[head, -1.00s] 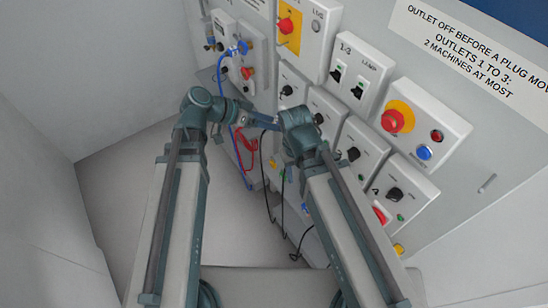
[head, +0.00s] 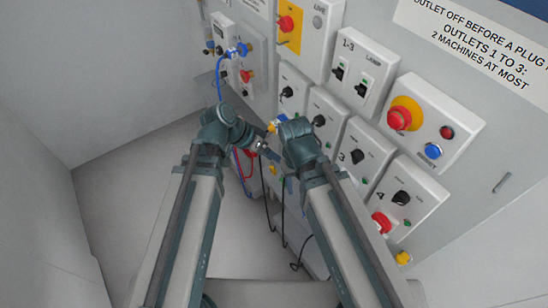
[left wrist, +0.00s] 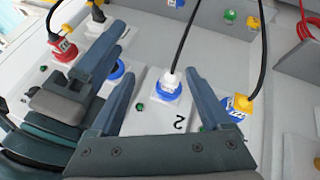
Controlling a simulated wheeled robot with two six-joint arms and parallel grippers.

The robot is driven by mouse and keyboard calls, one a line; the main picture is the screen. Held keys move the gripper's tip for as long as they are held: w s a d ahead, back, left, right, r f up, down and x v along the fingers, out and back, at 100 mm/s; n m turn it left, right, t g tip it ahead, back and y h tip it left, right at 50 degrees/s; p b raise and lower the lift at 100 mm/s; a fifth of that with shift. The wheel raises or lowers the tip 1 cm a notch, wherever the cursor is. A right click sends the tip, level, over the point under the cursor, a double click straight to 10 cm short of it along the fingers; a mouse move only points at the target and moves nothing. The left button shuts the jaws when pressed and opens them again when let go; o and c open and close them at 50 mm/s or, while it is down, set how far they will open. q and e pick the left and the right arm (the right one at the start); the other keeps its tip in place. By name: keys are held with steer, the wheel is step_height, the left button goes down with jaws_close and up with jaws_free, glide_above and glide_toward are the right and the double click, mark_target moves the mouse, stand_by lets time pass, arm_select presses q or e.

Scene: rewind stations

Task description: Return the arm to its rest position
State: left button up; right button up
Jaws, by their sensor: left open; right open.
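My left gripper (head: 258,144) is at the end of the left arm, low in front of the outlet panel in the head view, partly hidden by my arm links. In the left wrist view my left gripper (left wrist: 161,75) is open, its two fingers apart. Between them, beyond the tips, a blue-and-white plug (left wrist: 172,83) with a black cable sits in the outlet marked 2. I cannot tell the distance. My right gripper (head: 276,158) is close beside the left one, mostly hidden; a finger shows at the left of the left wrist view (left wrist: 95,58).
The panel (head: 470,180) carries switches, a red knob on yellow (head: 402,115) and a blue button (head: 433,151). Black cables (head: 283,215) hang below. Floor on the left (head: 135,185) is clear.

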stand_by(0.3)
arm_select(q)
steer(key=s+a+f+n+g+y, duration=0.1)
steer(key=s+a+f+n+y, duration=0.3)
steer(key=y, duration=0.4)
steer(key=shift+s+a+y, duration=0.4)
steer(key=shift+s+a, duration=0.05)
steer(key=shift+s, duration=0.75)
